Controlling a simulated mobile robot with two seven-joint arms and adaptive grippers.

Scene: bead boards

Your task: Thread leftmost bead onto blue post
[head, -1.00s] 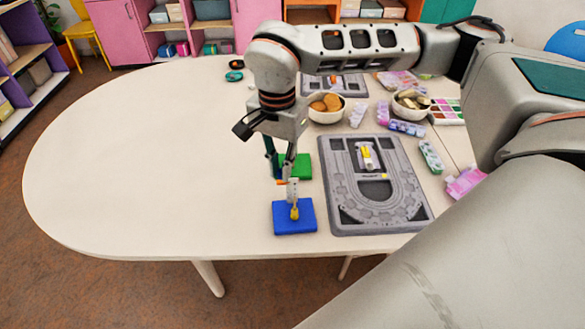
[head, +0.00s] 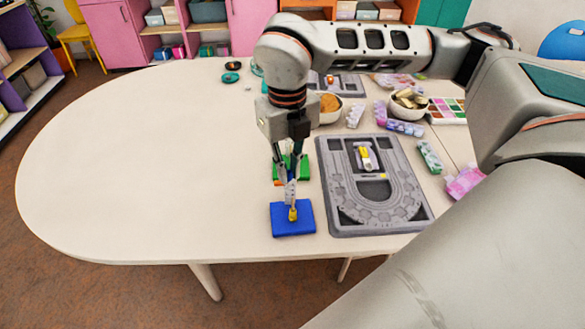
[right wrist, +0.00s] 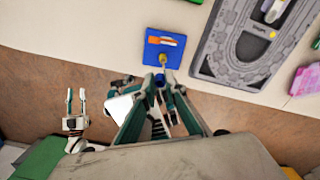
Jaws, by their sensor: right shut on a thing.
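A blue board (head: 280,222) lies near the table's front edge; it also shows in the right wrist view (right wrist: 150,50). My right gripper (head: 290,196) points down over it, its fingers close together. A small yellow bead (head: 293,214) is at the fingertips, in front of the board's middle; it also shows in the right wrist view (right wrist: 163,60). The fingers are shut on this bead. The post is mostly hidden, and I cannot tell whether the bead is around it. My left gripper (right wrist: 76,101) is open and empty at the lower left of the right wrist view.
A green board (head: 304,168) lies behind the blue one, partly covered by my right gripper. A grey bead tray (head: 333,205) with a yellow piece (head: 364,153) lies close on the right. Bowls (head: 407,112) and bead boxes (head: 428,155) stand farther right. The table's left side is clear.

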